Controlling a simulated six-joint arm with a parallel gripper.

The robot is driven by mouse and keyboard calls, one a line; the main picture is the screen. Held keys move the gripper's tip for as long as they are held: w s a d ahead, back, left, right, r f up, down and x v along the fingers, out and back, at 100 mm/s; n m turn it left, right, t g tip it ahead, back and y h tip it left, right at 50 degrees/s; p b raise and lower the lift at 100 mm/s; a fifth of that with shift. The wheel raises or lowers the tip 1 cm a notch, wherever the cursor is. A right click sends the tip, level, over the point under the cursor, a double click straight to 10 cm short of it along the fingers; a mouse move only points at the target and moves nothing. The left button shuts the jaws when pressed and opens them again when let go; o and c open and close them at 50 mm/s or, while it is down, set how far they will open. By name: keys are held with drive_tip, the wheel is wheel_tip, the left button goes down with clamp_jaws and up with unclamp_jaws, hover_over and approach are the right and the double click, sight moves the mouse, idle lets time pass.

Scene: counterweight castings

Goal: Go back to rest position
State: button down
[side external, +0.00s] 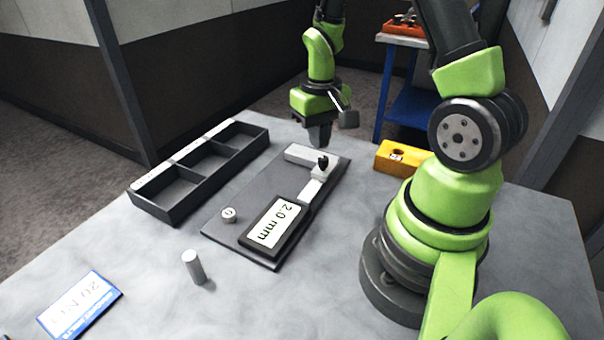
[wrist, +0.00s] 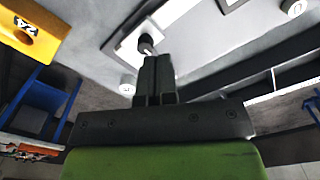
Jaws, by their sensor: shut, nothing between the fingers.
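My gripper (side external: 318,132) is above the far end of the dark plate (side external: 222,226) in the side view, apart from the things on the plate. In the wrist view my gripper (wrist: 155,62) has its dark fingers together, with nothing held. The plate carries a white block with a dark knob (side external: 323,162), a framed sign reading "2.0 mm" (side external: 275,222) and a small round white piece (side external: 228,214). The knob also shows in the wrist view (wrist: 146,42), just beyond the fingertips.
A dark tray with three compartments (side external: 172,215) lies left of the plate. A metal cylinder (side external: 194,267) and a blue-edged card (side external: 80,305) are at the front left. A yellow block (side external: 403,158) sits right of the plate. A blue stand (side external: 410,110) is behind the table.

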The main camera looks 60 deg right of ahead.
drive_tip(key=s+a+r+n+t+y, duration=0.1)
drive_tip(key=s+a+r+t, duration=0.2)
drive_tip(key=a+r, duration=0.4)
drive_tip(key=s+a+r+n+t+y, duration=0.1)
drive_tip(key=s+a+r+t, duration=0.3)
drive_tip(key=r, duration=0.9)
drive_tip(key=s+a, duration=0.1)
drive_tip(key=a, duration=0.2)
drive_tip(key=shift+s, duration=0.3)
idle(0.9)
